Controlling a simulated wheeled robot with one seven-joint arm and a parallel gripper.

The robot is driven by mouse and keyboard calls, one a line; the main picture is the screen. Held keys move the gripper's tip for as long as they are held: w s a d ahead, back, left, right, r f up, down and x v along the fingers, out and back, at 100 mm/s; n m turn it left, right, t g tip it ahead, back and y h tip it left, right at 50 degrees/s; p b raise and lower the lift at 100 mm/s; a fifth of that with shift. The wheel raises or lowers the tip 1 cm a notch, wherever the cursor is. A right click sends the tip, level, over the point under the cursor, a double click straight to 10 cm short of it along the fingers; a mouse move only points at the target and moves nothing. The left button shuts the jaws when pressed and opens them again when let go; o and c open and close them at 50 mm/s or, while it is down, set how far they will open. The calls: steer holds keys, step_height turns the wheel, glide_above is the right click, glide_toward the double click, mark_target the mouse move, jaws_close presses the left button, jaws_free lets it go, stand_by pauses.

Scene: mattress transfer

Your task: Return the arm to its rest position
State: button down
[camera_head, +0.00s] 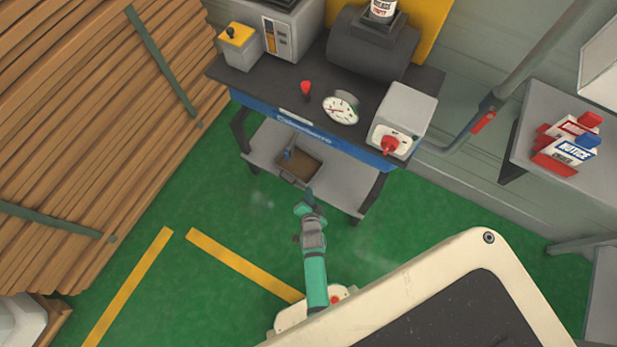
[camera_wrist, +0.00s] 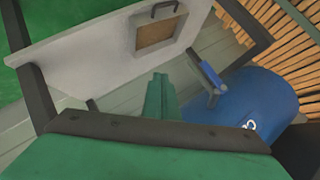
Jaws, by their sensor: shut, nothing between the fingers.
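My arm (camera_head: 314,265) is green and grey and reaches up the picture from a pale base across the green floor. My gripper (camera_head: 304,207) is at its far end, in front of the workbench (camera_head: 300,118) and near the lower shelf's (camera_head: 336,186) front edge. In the wrist view my gripper (camera_wrist: 160,92) shows as green fingers closed together with nothing between them. Its fingers overlap the bench's underside area in that view; the distance to the shelf is hard to tell.
A brown box (camera_head: 298,164) lies on the lower shelf. A blue tank (camera_wrist: 250,105) with a blue handle (camera_wrist: 209,76) shows in the wrist view. Stacked planks (camera_head: 90,110) stand at left. A cream-rimmed dark panel (camera_head: 450,310) fills the lower right.

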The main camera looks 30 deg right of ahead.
stand_by(0.6)
steer(key=s+a+r+n+t+y, duration=0.25)
steer(key=s+a+r+n, duration=0.45)
steer(key=s+a+r, duration=0.6)
steer(key=s+a+r+n, duration=0.1)
steer(key=s+r+n, duration=0.1)
steer(key=r, duration=0.6)
steer(key=s+a+r+n+t+y, duration=0.1)
steer(key=s+a+r+n, duration=0.1)
steer(key=s+r, duration=0.3)
steer(key=s+a+r+n+t+y, duration=0.1)
steer(key=s+a+r+n, duration=0.1)
steer(key=r, duration=0.9)
steer(key=shift+s+a+r+n, duration=0.3)
steer(key=shift+s+n, duration=0.35)
steer(key=shift+n, duration=0.15)
steer(key=shift+t, duration=0.25)
